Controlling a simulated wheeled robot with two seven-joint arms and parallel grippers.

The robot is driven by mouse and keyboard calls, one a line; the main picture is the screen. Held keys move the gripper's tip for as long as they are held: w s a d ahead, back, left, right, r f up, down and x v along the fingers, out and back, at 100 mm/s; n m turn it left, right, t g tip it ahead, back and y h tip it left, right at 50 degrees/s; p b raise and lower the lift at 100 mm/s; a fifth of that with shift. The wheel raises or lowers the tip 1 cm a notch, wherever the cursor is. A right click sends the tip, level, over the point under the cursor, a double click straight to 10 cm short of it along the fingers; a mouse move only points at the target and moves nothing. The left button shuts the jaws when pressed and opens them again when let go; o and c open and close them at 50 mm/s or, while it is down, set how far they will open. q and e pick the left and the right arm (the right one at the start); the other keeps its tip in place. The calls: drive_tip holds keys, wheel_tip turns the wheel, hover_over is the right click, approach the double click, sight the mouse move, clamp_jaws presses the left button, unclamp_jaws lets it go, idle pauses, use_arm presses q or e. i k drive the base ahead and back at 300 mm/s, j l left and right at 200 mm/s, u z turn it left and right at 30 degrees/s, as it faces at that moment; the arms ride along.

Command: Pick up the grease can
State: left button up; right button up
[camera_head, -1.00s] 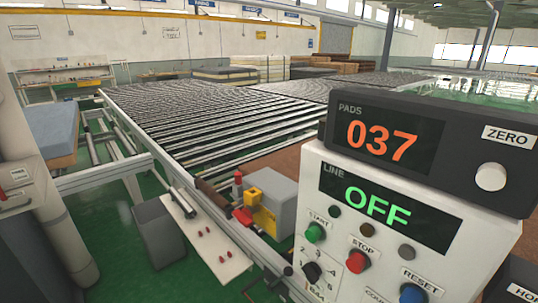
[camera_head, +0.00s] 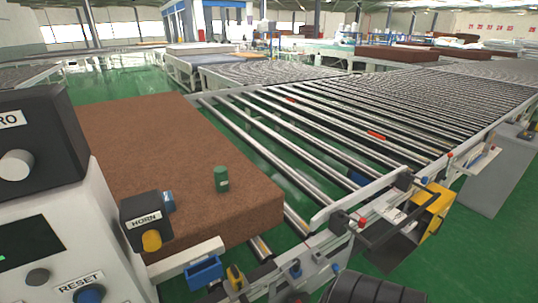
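A small dark green can (camera_head: 221,179) stands upright on the brown mattress (camera_head: 150,130), near its front right part. It is the only can I make out; I cannot read a label to confirm that it is the grease can. No gripper touches it. Neither of my grippers is in view.
The control box (camera_head: 95,240) stands at the left, with a horn box (camera_head: 147,222) beside it. A blue bin (camera_head: 203,271) hangs at the conveyor's front edge. Bare rollers (camera_head: 300,145) lie right of the mattress. A yellow box (camera_head: 436,205) sits at the right. A dark ribbed part (camera_head: 372,288) shows at the bottom.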

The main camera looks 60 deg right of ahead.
sight(221, 174)
drive_tip(key=l+z, duration=0.1)
drive_tip(key=z, duration=1.15)
drive_tip(key=i+l, duration=0.1)
drive_tip(key=l, duration=0.65)
drive_tip(key=i+l+z, duration=0.1)
drive_tip(key=l, duration=0.25)
drive_tip(key=i, duration=0.05)
